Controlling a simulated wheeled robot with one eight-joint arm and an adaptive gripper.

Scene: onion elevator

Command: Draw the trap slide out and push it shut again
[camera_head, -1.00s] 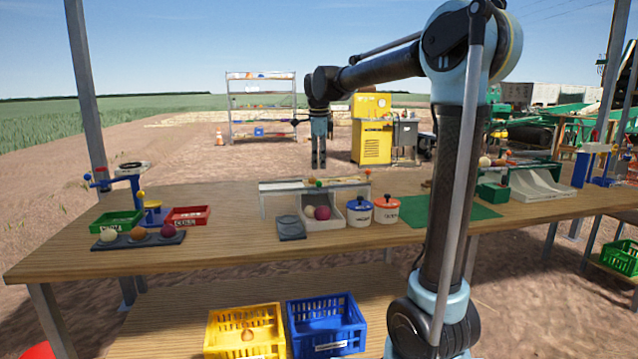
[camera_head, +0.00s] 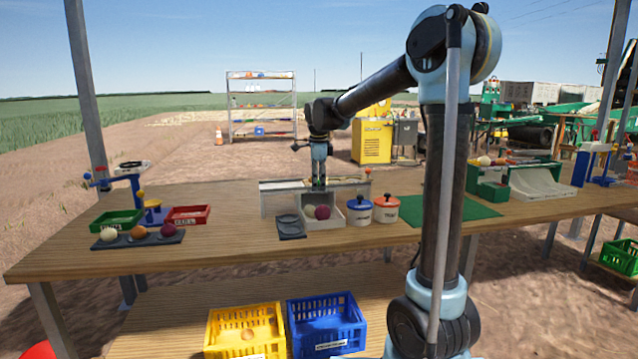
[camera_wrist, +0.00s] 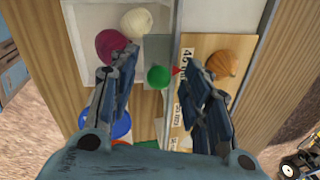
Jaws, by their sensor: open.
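The trap slide shows in the wrist view as a grey plate (camera_wrist: 156,48) with a round green knob (camera_wrist: 158,77). It lies between a pale tray and a wooden board (camera_wrist: 206,52). My gripper (camera_wrist: 157,55) is open, pointing down, with one finger on each side of the green knob. I cannot tell whether either finger touches it. In the head view my gripper (camera_head: 318,183) is low over the raised bench unit (camera_head: 272,204) and hides the knob.
The pale tray (camera_wrist: 85,15) holds a red onion (camera_wrist: 111,45) and a white onion (camera_wrist: 136,23). A brown onion (camera_wrist: 222,64) sits on the board. A blue-lidded pot (camera_head: 360,214) and an orange-lidded pot (camera_head: 385,212) stand close right. A grey slab (camera_head: 290,228) lies left.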

